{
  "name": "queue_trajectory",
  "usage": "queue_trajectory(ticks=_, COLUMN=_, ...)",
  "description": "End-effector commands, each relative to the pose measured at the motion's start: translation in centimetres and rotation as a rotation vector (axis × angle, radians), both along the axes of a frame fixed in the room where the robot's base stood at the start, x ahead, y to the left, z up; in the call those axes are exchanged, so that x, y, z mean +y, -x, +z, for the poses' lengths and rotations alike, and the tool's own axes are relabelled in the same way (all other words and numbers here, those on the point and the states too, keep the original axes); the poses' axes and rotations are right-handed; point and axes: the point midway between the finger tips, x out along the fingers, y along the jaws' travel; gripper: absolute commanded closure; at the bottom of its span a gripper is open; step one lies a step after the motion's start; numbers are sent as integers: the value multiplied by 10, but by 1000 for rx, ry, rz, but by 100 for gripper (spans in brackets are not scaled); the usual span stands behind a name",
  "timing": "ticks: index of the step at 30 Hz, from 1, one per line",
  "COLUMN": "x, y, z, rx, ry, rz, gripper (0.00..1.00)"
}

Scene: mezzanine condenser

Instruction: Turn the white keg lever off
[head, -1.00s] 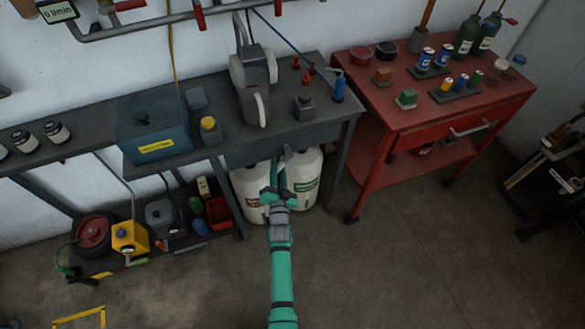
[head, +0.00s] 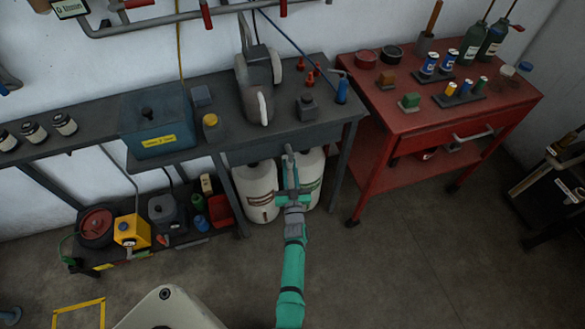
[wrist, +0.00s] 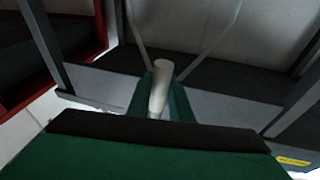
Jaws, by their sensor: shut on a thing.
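Two white kegs stand side by side on the floor under the bench, a left keg (head: 258,196) with a reddish-brown label and a right keg (head: 314,163) with a green label. My teal gripper (head: 289,182) is in front of the gap between them, covering part of the right keg. In the wrist view my gripper (wrist: 160,100) is shut on a pale, rod-like lever handle (wrist: 160,84), which stands up between the fingers. The lever's base and its link to a keg are hidden, so I cannot tell its exact position.
The dark bench (head: 285,133) overhangs the kegs, with a table leg (head: 345,160) close on the right. A red cart (head: 410,122) stands further right. A low shelf with a yellow can (head: 130,230) is at the left. The floor in front is clear.

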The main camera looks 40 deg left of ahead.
Motion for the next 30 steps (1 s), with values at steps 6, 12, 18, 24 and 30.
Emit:
queue_trajectory(ticks=6, x=-1, y=-2, z=-1, rx=-40, ry=28, rz=1, gripper=100)
queue_trajectory(ticks=12, x=-1, y=-3, z=-1, rx=-50, ry=35, rz=2, gripper=100)
queue_trajectory(ticks=18, x=-2, y=-3, z=-1, rx=-50, ry=35, rz=1, gripper=100)
queue_trajectory(ticks=24, x=-2, y=-4, z=-1, rx=-50, ry=34, rz=0, gripper=73)
queue_trajectory(ticks=30, x=-3, y=-4, z=-1, rx=-50, ry=34, rz=0, gripper=73)
